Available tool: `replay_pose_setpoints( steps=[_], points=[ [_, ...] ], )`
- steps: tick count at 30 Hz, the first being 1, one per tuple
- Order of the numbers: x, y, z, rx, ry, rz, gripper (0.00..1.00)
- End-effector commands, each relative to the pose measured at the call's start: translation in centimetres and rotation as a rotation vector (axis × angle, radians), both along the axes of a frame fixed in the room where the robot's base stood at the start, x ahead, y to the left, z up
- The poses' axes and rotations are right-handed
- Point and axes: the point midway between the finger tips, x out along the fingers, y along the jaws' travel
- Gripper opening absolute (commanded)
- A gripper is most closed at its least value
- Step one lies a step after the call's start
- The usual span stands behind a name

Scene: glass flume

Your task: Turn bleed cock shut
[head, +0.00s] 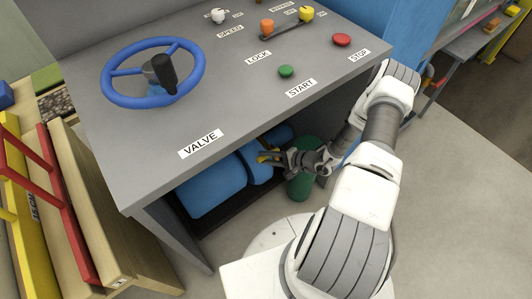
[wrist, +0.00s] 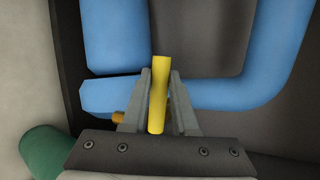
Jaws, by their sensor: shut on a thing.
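The bleed cock shows as a yellow lever handle (wrist: 159,90) in the wrist view, with a small orange-brown part (wrist: 118,117) beside the left finger. My gripper (wrist: 160,100) is shut on the yellow handle, one grey finger on each side of it. The handle points up the picture, over a blue pipe that runs across behind it. In the head view my gripper (head: 277,159) reaches under the console's front edge, at the yellow handle (head: 267,157) beside the blue pipework. The cock's body is mostly hidden behind my fingers.
A grey console (head: 225,100) overhangs the spot, with a blue handwheel (head: 190,89) and several buttons on top. Blue pipework (head: 212,188) lies below. A green rounded thing (head: 301,184) stands close to my gripper. Wooden boards and a red frame (head: 65,205) are at left.

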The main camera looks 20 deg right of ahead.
Motion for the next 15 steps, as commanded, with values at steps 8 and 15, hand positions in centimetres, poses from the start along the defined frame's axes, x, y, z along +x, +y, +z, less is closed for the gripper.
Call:
replay_pose_setpoints(
  steps=[8,15],
  points=[
    [-0.1,-0.3,-0.7,-0.146,-0.042,-0.002,0.00],
    [0.0,-0.4,-1.2,-0.202,-0.062,-0.001,0.00]
  ],
)
